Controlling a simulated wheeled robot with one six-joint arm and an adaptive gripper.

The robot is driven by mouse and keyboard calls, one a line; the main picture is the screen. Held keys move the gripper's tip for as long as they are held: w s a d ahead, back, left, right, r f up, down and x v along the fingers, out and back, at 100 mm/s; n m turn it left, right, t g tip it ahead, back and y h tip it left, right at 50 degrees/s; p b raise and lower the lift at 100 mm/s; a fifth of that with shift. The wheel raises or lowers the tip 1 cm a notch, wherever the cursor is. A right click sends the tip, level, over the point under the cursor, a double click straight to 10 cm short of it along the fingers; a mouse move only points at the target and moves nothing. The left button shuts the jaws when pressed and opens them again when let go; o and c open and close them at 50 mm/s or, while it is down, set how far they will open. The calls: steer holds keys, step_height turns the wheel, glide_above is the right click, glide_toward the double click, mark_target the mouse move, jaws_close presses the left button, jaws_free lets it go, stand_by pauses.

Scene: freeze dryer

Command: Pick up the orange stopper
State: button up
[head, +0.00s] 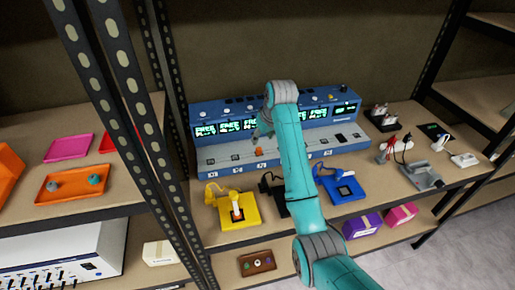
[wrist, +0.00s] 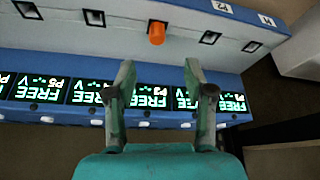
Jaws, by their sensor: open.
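The orange stopper (head: 259,150) is small and sits on the pale front ledge of the blue freeze dryer (head: 210,112) in the head view. In the wrist view the stopper (wrist: 157,32) stands out at one slot in a row of dark slots, beyond my fingertips and roughly centred between them. My gripper (wrist: 159,73) is open and empty, its two fingers apart and not touching the stopper. In the head view my gripper (head: 264,128) is partly hidden by my arm, close above and behind the stopper.
Green "FREE" displays (wrist: 150,97) line the dryer panel. In front of the dryer are a yellow device (head: 248,211), a black one and a blue one (head: 345,190). Shelf posts (head: 112,75) stand at left. Flasks and grey devices (head: 425,177) lie at right.

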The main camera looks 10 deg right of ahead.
mark_target(259, 148)
steer(key=x, duration=0.9)
steer(key=shift+d, duration=0.25)
jaws_close()
